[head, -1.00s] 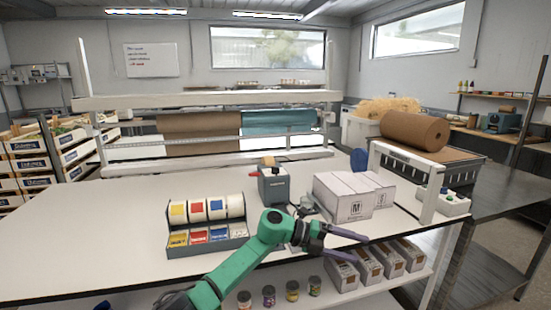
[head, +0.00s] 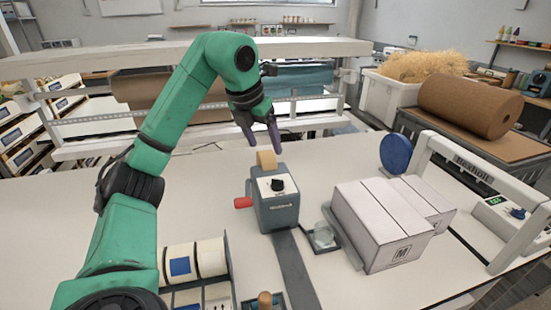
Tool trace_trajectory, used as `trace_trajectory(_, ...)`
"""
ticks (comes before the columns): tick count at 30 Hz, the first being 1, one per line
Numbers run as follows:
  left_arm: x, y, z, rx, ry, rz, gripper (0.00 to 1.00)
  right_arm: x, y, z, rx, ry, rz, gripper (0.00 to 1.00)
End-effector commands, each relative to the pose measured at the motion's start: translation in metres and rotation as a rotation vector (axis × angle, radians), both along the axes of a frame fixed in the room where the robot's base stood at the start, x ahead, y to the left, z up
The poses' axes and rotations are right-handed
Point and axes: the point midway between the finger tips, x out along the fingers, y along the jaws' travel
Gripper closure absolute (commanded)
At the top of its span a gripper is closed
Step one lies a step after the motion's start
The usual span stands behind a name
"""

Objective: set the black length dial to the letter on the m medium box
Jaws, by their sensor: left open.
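The black length dial (head: 277,185) sits on the sloped top face of a grey dispenser (head: 274,212) in the middle of the table. The dispenser has a red handle (head: 243,203) on its left side. The letters around the dial are too small to read. The white medium box (head: 384,225) stands to the right, with an M printed on its near side. My left gripper (head: 262,139) hangs above and behind the dispenser, fingers pointing down, open and empty, apart from the dial. My right gripper is not in view.
A tan roll (head: 266,160) shows at the dispenser's back. Label rolls (head: 180,264) stand at the front left, partly behind my arm. A small dish (head: 322,237) lies between dispenser and box. A blue disc (head: 396,154) and a white frame (head: 490,200) stand right.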

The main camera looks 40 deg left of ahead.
Motion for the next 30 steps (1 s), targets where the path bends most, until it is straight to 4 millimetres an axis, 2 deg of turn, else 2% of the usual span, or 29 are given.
trace_trajectory(2, 0.001, 0.001, -0.008, 0.006, 0.003, 0.004, 0.25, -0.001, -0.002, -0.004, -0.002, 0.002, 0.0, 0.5)
trace_trajectory(6, 0.011, 0.002, -0.036, 0.002, 0.008, 0.002, 0.25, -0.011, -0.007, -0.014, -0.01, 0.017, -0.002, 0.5)
trace_trajectory(11, 0.027, 0.005, -0.074, 0.001, 0.009, 0.002, 0.25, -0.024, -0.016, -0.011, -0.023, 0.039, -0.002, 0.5)
trace_trajectory(15, 0.04, 0.007, -0.105, 0.001, 0.007, 0.002, 0.25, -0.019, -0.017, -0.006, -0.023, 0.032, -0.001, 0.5)
trace_trajectory(18, 0.047, 0.007, -0.121, 0.0, 0.005, 0.0, 0.25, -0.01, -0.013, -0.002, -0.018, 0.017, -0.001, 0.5)
trace_trajectory(22, 0.052, 0.008, -0.133, 0.001, 0.001, 0.0, 0.25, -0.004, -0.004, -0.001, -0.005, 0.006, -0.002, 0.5)
trace_trajectory(29, 0.052, 0.008, -0.135, 0.0, 0.001, 0.001, 0.25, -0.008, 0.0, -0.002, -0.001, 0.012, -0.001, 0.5)
trace_trajectory(30, 0.052, 0.008, -0.135, 0.0, 0.001, 0.001, 0.36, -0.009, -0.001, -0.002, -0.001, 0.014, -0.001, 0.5)
